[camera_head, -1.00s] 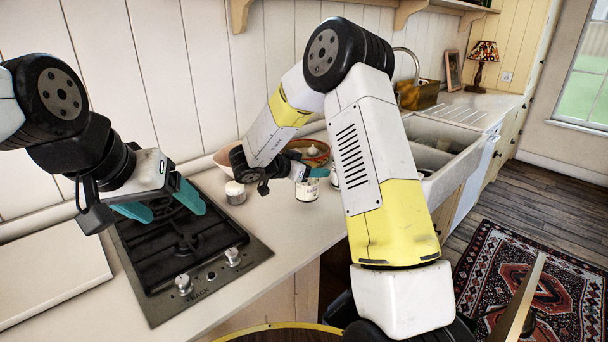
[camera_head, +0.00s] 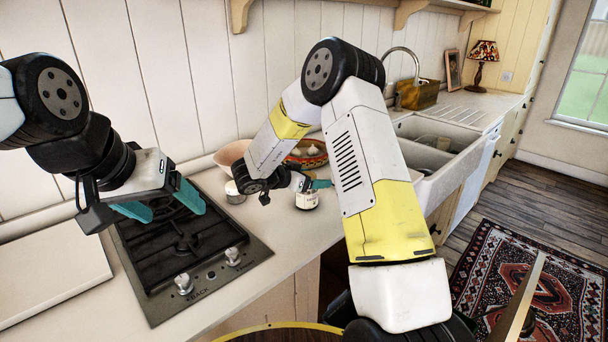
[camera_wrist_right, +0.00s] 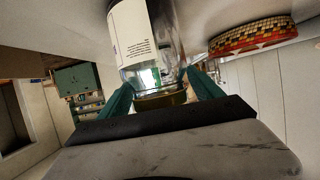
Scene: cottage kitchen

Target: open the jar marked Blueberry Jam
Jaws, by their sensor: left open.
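A glass jar with a white label and a gold-coloured lid (camera_wrist_right: 160,98) fills the upper middle of the right wrist view. Its label (camera_wrist_right: 132,36) shows small print, but I cannot read a name. In the head view the jar (camera_head: 306,201) stands on the counter just below my right gripper (camera_head: 318,184). In the wrist view the right gripper's teal fingers (camera_wrist_right: 160,90) lie on either side of the lid; I cannot tell whether they press on it. My left gripper (camera_head: 165,207) is open and empty above the stove, well left of the jar.
A small jar (camera_head: 235,194) stands to the left, near the stove (camera_head: 185,250). A patterned bowl (camera_head: 308,154) and a pinkish bowl (camera_head: 232,153) are behind, by the wall. The sink (camera_head: 432,160) is to the right. The counter in front of the jar is clear.

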